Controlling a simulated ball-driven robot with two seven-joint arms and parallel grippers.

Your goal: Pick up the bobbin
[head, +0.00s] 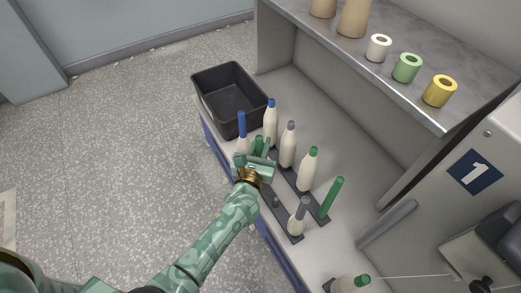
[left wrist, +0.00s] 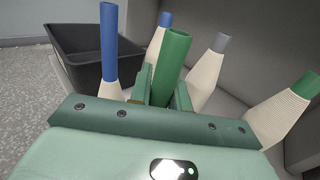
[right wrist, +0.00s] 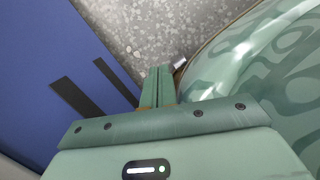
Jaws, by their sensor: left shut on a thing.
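My left gripper (head: 256,160) is shut on a green bobbin tube (left wrist: 170,65). In the left wrist view the tube stands up between the two fingers, open end on top; its lower part is hidden by the gripper. In the head view its top (head: 259,142) shows just past the fingers. Beside it stands a bobbin with a tall blue tube (head: 242,124) and cream yarn low on it. Cream bobbins with blue (head: 271,105), grey (head: 290,126) and green (head: 313,152) tips stand in the row behind. My right gripper (right wrist: 158,88) is shut and empty, over the floor.
A black bin (head: 230,70) stands at the far end of the bench. A bare green tube (head: 332,193) and a grey-tipped bobbin (head: 299,218) stand on dark peg strips nearer. A shelf (head: 370,70) with yarn spools overhangs the right side.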

